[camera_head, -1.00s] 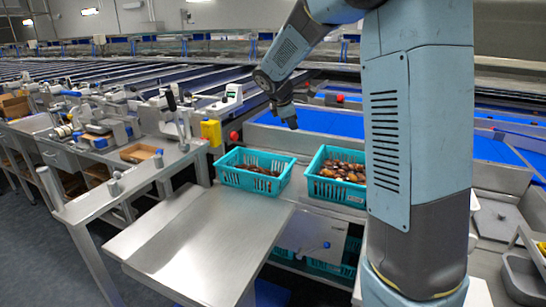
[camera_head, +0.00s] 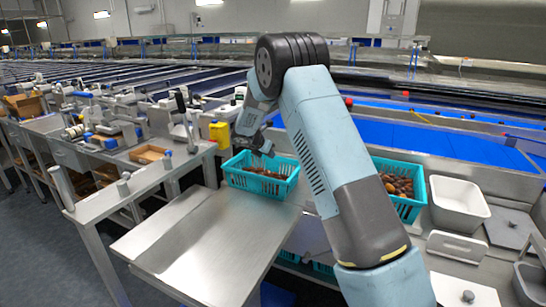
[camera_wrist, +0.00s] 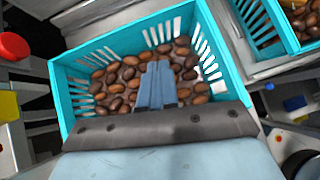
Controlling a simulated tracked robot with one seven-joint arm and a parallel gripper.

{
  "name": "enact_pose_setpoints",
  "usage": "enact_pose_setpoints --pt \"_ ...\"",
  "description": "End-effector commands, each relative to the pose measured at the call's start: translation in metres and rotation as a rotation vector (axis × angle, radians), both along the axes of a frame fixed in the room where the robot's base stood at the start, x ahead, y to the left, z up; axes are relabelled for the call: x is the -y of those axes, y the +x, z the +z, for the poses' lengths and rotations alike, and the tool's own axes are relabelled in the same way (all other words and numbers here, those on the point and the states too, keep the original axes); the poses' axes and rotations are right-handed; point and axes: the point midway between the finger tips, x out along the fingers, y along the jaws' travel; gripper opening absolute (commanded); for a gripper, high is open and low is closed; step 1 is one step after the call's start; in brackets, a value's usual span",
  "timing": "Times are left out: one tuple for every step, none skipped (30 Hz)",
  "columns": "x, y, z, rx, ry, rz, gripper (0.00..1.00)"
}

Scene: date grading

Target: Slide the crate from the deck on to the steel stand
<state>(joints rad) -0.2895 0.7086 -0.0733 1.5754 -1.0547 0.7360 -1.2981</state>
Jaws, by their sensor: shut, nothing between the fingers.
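The left turquoise crate (camera_head: 250,183), with brown dates in it, sits on the deck at the back edge of the steel stand (camera_head: 205,250). The stand's flat top is bare. The crate fills the middle of the wrist view (camera_wrist: 84,128). My gripper (camera_head: 267,153) is over the far side of this crate in the head view. In the wrist view its shut, empty fingers (camera_wrist: 156,72) point down over the dates, inside the outline of the rim. I cannot tell whether the tips are below the rim or touching anything.
A second turquoise crate (camera_head: 409,209) of dates stands to the right, partly behind my arm. A white bin (camera_head: 459,207) is further right. A yellow box (camera_head: 219,134) and a bench (camera_head: 120,175) with scales are left. Blue belts (camera_head: 445,143) run behind.

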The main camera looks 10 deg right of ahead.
Motion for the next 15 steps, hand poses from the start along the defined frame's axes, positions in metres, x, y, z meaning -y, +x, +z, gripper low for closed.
enact_pose_setpoints --pt "0.004 0.003 -0.005 -0.002 -0.001 -0.002 0.0" --pt "0.007 0.005 -0.009 -0.002 -0.001 -0.002 0.0" --pt "0.011 0.007 -0.013 -0.002 -0.001 -0.002 0.0" --pt "0.013 0.01 -0.017 -0.002 0.0 -0.003 0.0" --pt "0.016 0.013 -0.021 -0.002 0.0 -0.003 0.0" --pt "0.019 0.016 -0.026 -0.002 0.0 -0.003 0.0" --pt "0.022 0.018 -0.029 -0.002 0.0 -0.003 0.0" --pt "0.025 0.021 -0.033 -0.001 0.0 -0.004 0.0" --pt "0.028 0.024 -0.038 -0.001 0.0 -0.004 0.0" --pt "0.031 0.027 -0.042 -0.002 0.001 -0.004 0.0" --pt "0.034 0.029 -0.046 -0.001 0.001 -0.004 0.0" --pt "0.038 0.033 -0.05 -0.001 0.001 -0.004 0.0" --pt "0.04 0.035 -0.054 -0.001 0.001 -0.004 0.0" --pt "0.043 0.038 -0.058 -0.002 0.001 -0.004 0.0" --pt "0.046 0.041 -0.063 -0.001 0.001 -0.003 0.0"
